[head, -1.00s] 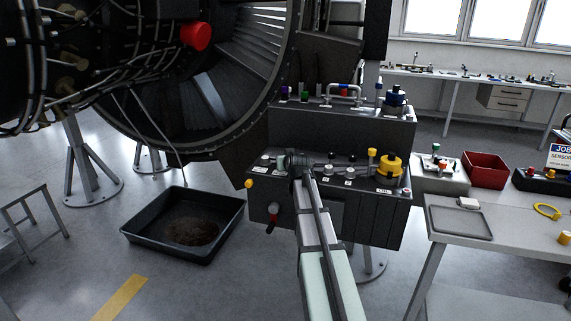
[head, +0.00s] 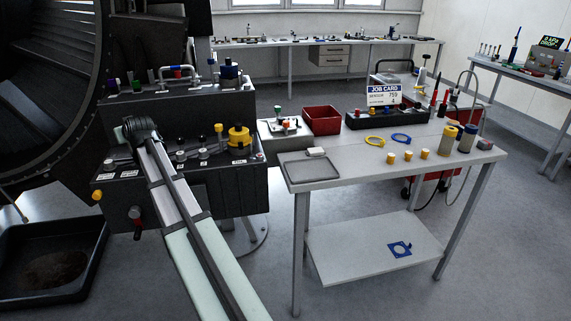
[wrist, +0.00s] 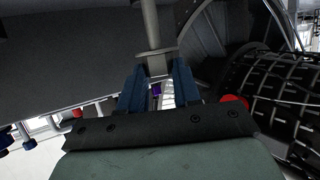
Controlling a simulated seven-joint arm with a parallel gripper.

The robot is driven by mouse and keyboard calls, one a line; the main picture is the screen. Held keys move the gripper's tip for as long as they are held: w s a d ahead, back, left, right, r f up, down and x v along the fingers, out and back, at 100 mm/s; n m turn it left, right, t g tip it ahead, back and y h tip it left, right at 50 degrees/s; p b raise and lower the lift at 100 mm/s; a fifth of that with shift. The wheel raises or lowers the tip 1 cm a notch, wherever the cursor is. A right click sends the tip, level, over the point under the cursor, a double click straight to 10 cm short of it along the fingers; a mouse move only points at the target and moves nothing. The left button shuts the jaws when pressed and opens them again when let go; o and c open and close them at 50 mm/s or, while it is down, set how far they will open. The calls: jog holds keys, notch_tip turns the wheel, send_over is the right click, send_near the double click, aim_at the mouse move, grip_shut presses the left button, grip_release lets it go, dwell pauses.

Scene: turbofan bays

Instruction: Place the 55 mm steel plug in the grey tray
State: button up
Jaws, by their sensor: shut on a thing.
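My gripper (wrist: 158,88) has two blue fingers, shut on a grey metal piece with a stem, which looks like the steel plug (wrist: 155,42). The plug's far end runs out of the top of the wrist view. In the head view my arm's end is above the left part of the dark fitting block, and the fingers and plug are hidden there. The grey tray (head: 311,178) is a flat, shallow tray on the left end of the workbench, well to the right of my gripper. A small white block (head: 316,152) lies at its back edge.
The dark block (head: 228,192) carries several fittings and a yellow cap (head: 239,137). Behind the tray stand a light fixture box (head: 270,138) and a red bin (head: 322,121).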

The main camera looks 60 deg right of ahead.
jog(key=s+d+r+m+h, duration=0.1)
jog(key=s+d, duration=1.1)
jog(key=s, duration=0.3)
jog(key=s+d+r+h, duration=0.1)
jog(key=s+d+r, duration=0.1)
jog(key=s+d, duration=1.1)
jog(key=s+d+f+m+g+h, duration=0.15)
jog(key=s+d, duration=0.25)
jog(key=s, duration=0.5)
jog(key=s+d+f+m+g+h, duration=0.15)
jog(key=s+d, duration=0.25)
jog(key=s, duration=0.5)
jog(key=shift+t, duration=0.4)
jog(key=shift+a+f, duration=0.2)
jog(key=shift+f, duration=4.75)
jog(key=shift+f, duration=0.1)
jog(key=o, duration=1.1)
